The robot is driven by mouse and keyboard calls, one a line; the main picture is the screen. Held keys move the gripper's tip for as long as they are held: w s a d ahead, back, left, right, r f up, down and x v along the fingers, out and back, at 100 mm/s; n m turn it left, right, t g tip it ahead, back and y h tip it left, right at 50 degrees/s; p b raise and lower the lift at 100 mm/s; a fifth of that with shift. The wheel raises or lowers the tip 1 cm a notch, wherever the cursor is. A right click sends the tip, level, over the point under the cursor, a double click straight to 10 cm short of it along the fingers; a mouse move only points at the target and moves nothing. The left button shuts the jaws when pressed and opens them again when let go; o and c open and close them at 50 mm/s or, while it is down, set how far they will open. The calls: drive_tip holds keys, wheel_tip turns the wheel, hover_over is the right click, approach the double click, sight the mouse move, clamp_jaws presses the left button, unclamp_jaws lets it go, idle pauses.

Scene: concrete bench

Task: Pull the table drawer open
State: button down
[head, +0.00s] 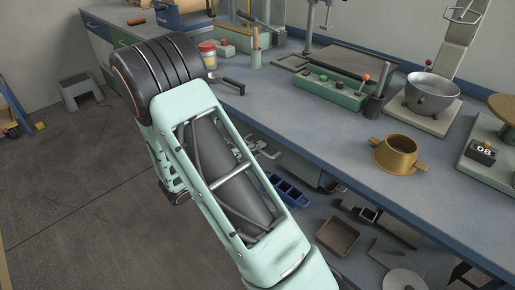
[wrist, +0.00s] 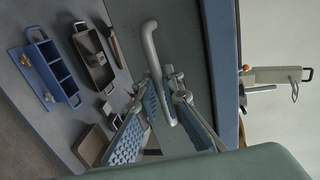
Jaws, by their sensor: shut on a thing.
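The drawer handle (wrist: 151,50) is a grey curved bar on the grey drawer front (wrist: 186,40), seen in the wrist view. My gripper (wrist: 164,88) has its two blue-padded fingers on either side of this bar and is shut on it. In the head view, the drawer front (head: 301,165) shows below the bench top, largely hidden by my arm. The gripper is mostly hidden behind my arm there. I cannot tell from these views how far the drawer stands out.
On the bench top (head: 330,125) stand a metal bowl (head: 431,93), a brass pot (head: 397,154), a green tool block (head: 331,91) and a jar (head: 208,55). Below are a blue compartment tray (wrist: 51,66) and metal bins (head: 338,236). Open floor (head: 75,190) lies at left.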

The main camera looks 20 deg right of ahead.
drive_tip(key=f+p+v, duration=0.2)
drive_tip(key=p+v, duration=0.2)
drive_tip(key=v, duration=0.9)
drive_tip(key=a+f+p+v, duration=0.1)
drive_tip(key=f+p+v, duration=0.2)
drive_tip(key=v, duration=1.1)
drive_tip(key=shift+s+a+p, duration=0.3)
drive_tip(key=shift+p, duration=0.25)
drive_tip(key=shift+f, duration=0.15)
drive_tip(key=c, duration=2.1)
unclamp_jaws()
drive_tip(key=v, duration=1.2)
